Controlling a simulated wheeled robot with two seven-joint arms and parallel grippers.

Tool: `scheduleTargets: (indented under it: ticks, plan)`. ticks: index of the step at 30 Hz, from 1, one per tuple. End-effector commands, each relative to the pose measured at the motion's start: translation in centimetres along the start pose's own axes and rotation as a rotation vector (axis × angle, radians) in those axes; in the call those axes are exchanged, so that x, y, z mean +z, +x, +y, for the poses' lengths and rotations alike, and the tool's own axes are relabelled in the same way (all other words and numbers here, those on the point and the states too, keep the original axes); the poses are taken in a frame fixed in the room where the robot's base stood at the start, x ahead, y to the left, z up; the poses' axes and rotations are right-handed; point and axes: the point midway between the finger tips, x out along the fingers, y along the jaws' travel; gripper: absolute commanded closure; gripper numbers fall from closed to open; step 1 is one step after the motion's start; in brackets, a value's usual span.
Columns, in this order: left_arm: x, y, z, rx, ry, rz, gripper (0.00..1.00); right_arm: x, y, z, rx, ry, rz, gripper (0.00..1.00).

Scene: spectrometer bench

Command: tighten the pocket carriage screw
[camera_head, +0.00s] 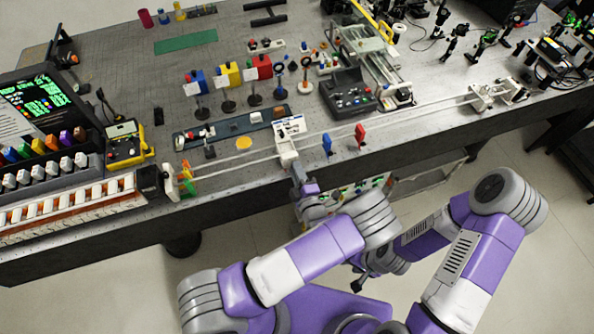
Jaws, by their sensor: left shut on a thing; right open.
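The pocket carriage (286,146) is a white block with a labelled top, sitting across two pale rails near the bench's front edge. My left gripper (297,174) is at the carriage's front side and is shut on a small part there, which appears to be the carriage screw. The screw itself is hidden by the jaws and too small to make out. My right gripper (359,284) is low in front of the bench, away from the carriage. It is small and partly covered by my arm; it is open and empty.
The rails (430,104) run along the front edge to an end mount (480,97). Blue (327,144) and red (360,134) clips stand right of the carriage. A dark control box (347,93) and coloured blocks on posts (229,76) stand behind. Floor lies in front.

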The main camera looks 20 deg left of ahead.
Motion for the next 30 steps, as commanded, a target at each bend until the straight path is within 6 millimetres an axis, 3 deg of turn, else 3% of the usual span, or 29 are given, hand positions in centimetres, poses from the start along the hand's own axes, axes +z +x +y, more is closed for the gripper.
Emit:
scheduleTargets:
  ticks: [1, 2, 6, 17, 30]
  plan:
    - [0.0, 0.0, -0.1, -0.002, 0.000, -0.001, 1.00, 0.0, 0.0, 0.0, 0.000, 0.000, 0.000, 0.58]
    - [0.0, 0.0, -0.1, -0.002, 0.000, -0.001, 0.80, 0.0, 0.0, 0.0, 0.000, 0.000, 0.000, 0.58]
    - [0.0, 0.0, 0.0, -0.001, -0.001, -0.001, 0.58, 0.0, 0.0, 0.0, 0.000, 0.000, 0.000, 0.58]
    - [0.0, -0.5, 0.0, -0.001, -0.001, -0.001, 0.57, 0.0, 0.0, 0.0, 0.000, 0.000, 0.000, 0.58]
    - [0.1, -7.0, 0.0, 0.000, -0.001, -0.003, 0.57, 0.0, 0.3, 0.1, 0.000, 0.000, 0.000, 0.58]
